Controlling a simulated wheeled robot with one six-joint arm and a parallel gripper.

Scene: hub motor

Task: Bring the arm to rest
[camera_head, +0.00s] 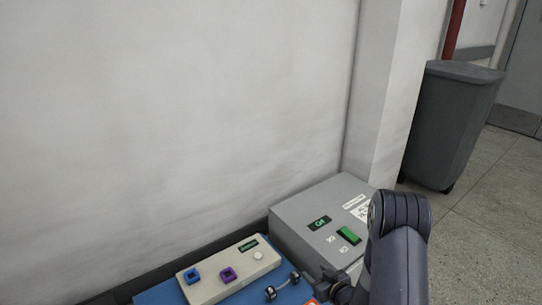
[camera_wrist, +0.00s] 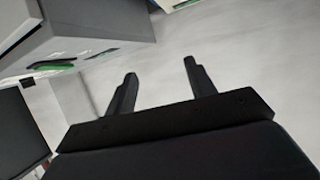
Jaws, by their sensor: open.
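My arm rises at the lower right of the head view, bent at a dark rounded joint. My gripper shows in the wrist view (camera_wrist: 158,68) with its two dark fingers spread apart and nothing between them. In the head view part of my gripper (camera_head: 338,288) is at the bottom edge, in front of the grey box (camera_head: 312,249), partly cut off. The grey box also shows in the wrist view (camera_wrist: 100,32) at the upper left. I cannot tell the exact gap between my gripper and the box.
A beige panel (camera_head: 215,290) with a blue and a purple square part lies on a blue surface (camera_head: 160,294). A small dark part with round ends (camera_head: 282,288) lies beside it. A white wall stands behind. A grey bin (camera_head: 455,125) stands on open floor at the right.

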